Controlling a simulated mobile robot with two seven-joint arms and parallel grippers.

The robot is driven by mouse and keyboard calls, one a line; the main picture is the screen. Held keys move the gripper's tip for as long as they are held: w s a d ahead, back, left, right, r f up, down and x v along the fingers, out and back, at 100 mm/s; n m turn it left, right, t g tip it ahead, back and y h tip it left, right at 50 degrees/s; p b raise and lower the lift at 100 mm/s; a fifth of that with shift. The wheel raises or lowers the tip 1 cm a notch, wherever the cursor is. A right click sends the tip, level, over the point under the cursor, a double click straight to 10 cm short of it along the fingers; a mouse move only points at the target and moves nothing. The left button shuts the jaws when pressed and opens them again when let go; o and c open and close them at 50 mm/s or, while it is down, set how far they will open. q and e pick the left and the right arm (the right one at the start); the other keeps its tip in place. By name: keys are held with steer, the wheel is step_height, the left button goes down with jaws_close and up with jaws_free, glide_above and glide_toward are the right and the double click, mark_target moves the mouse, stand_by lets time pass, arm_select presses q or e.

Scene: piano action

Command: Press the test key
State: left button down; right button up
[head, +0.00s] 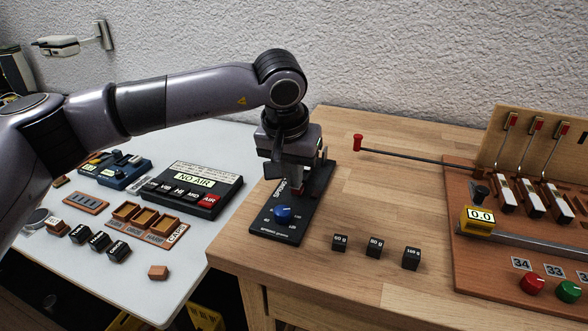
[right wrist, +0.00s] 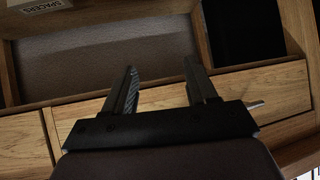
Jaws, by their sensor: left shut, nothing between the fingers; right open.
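My left gripper (head: 291,184) is shut and empty. It points down over the back part of the black spring-labelled stand (head: 296,222), which has a blue knob (head: 283,213); I cannot tell whether it touches the stand. The piano action (head: 470,200) stands on the wooden bench at the right, with several white-and-dark parts under red-topped wires. No part there is legibly marked as the test key. A red button (head: 532,284) and a green button (head: 568,292) sit at its front. My right gripper (right wrist: 164,86) is open and empty in the right wrist view, facing wooden drawer fronts.
A yellow 0.0 readout (head: 480,217) is on the action's rail. A red-ended rod (head: 415,156) reaches left from the action. Several black weights (head: 375,247) stand on the wooden bench (head: 370,200). A spacers box (right wrist: 40,4) shows in the right wrist view.

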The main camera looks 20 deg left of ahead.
arm_select(q)
steer(key=shift+f, duration=0.15)
steer(key=shift+p, duration=0.3)
steer(key=shift+r+p, duration=0.5)
steer(key=shift+r, duration=0.3)
arm_select(e)
steer(key=shift+r, duration=0.6)
